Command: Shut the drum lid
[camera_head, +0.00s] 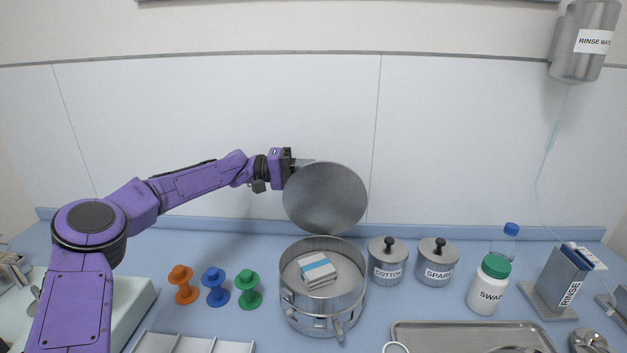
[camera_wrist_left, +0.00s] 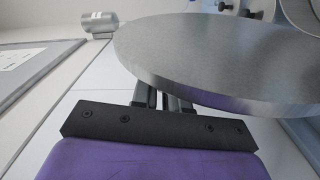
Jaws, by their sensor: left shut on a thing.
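The steel drum (camera_head: 322,309) stands open on the blue counter, with folded white cloths with a blue band (camera_head: 317,271) inside. Its round lid (camera_head: 326,199) is raised, tilted steeply above the drum's back edge. My left gripper (camera_head: 297,163) is at the lid's upper left edge and shut on it. In the left wrist view the lid (camera_wrist_left: 225,60) spreads above the gripper's fingers (camera_wrist_left: 163,98), which meet its rim. Whether the lid touches the drum's rim at the hinge is hard to tell. My right gripper is not in view.
Orange (camera_head: 182,285), blue (camera_head: 215,287) and green (camera_head: 248,290) spools stand left of the drum. The cotton jar (camera_head: 387,264) and spare jar (camera_head: 436,264) stand close on its right. A swab bottle (camera_head: 488,287) and a metal tray (camera_head: 465,337) are further right.

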